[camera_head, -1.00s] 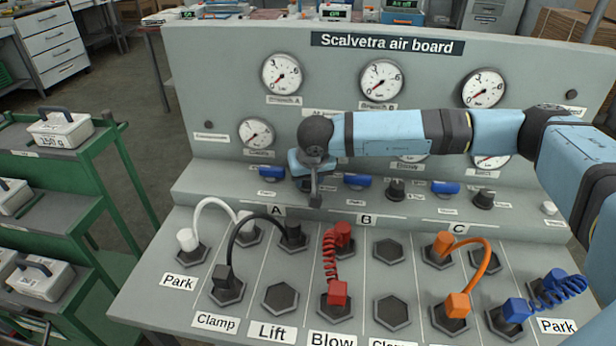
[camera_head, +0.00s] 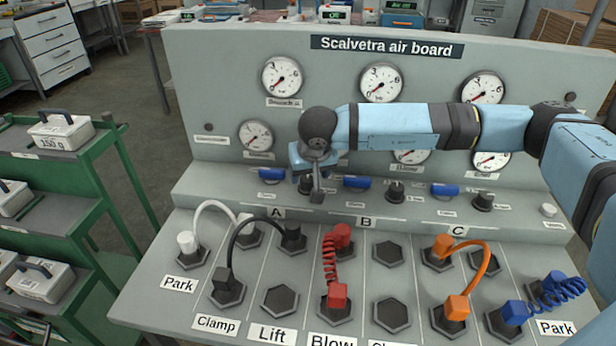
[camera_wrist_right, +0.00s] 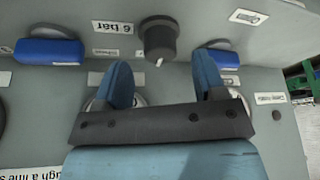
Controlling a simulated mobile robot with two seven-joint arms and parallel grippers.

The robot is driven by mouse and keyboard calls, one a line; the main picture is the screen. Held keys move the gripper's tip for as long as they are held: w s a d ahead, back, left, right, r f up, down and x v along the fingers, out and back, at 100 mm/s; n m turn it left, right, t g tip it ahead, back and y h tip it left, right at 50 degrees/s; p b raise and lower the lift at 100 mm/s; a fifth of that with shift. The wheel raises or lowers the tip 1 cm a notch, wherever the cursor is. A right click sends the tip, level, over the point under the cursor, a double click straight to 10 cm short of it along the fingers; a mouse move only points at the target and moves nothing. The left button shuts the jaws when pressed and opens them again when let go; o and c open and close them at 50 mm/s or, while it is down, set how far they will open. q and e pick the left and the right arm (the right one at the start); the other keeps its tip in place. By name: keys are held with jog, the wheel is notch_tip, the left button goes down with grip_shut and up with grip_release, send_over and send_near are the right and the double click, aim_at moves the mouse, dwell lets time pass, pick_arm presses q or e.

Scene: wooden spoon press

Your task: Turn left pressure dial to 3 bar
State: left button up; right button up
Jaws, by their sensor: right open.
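The left pressure dial (camera_wrist_right: 158,38) is a dark round knob with a white pointer mark, beside an upside-down "6 bar" label in the right wrist view. My right gripper (camera_wrist_right: 164,78) is open, with its two blue fingers apart and the dial just beyond and between their tips; I see no contact. In the head view the right gripper (camera_head: 316,186) hangs over the left of the board's ledge and covers much of this dial. The upper left gauge (camera_head: 283,77) has its needle toward the lower left. My left gripper is out of view.
Blue levers flank the dial, one on the left (camera_wrist_right: 48,52) and one on the right (camera_wrist_right: 216,58) in the wrist view. Another knob (camera_head: 396,191) stands to the right on the ledge. Coloured hoses, such as the black one (camera_head: 240,232), rise from sockets below.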

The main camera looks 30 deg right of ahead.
jog(key=v, duration=1)
jog(key=shift+s+r+p, duration=0.15)
jog(key=shift+p, duration=0.25)
jog(key=shift+s, duration=0.1)
